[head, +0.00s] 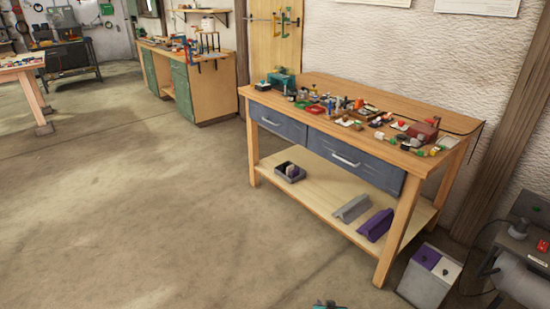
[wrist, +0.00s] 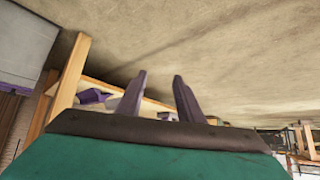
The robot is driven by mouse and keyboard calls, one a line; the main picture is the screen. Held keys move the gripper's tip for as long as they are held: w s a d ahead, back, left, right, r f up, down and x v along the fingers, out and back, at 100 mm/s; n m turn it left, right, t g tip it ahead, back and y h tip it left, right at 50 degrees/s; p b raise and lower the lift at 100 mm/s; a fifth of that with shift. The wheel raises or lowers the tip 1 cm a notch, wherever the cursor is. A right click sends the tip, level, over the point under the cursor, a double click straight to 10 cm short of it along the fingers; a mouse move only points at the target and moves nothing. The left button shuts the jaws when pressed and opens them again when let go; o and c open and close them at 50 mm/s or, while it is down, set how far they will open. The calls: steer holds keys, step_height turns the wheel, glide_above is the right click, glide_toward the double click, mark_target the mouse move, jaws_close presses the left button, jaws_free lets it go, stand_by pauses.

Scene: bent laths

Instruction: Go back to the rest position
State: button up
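My gripper (wrist: 160,82) shows in the wrist view with its two dark fingers apart and nothing between them. Only a small teal piece of my arm shows at the bottom edge of the head view; the fingers are hidden there. A grey bent lath (head: 352,208) and a purple bent lath (head: 376,225) lie side by side on the lower shelf (head: 310,192) of the workbench. In the wrist view the purple one (wrist: 92,96) shows beyond the fingers, to their left. My gripper is apart from both laths.
The workbench top (head: 330,85) is crowded with small tools and parts. A dark tray (head: 283,176) holding something roundish stands on the shelf's left end. A grey box (head: 425,288) with purple and white top parts stands right of the bench. The floor (head: 150,210) at left is clear.

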steer(key=s+a+n+g+y+p, duration=0.1)
steer(key=s+a+g, duration=0.25)
steer(key=s, duration=0.45)
steer(key=s+a+n+g+y+p, duration=0.1)
steer(key=s+a+g, duration=0.25)
steer(key=s, duration=0.35)
steer(key=s+d+r+g, duration=0.1)
steer(key=s+g, duration=0.1)
steer(key=s, duration=0.4)
steer(key=s+d+r+g+h, duration=0.1)
steer(key=s+g, duration=0.1)
steer(key=s, duration=0.5)
steer(key=s+d+r+g, duration=0.1)
steer(key=s+r+g, duration=0.1)
steer(key=s, duration=0.4)
steer(key=shift+s+m+g, duration=0.15)
steer(key=shift+m+g, duration=0.25)
steer(key=shift+g, duration=0.2)
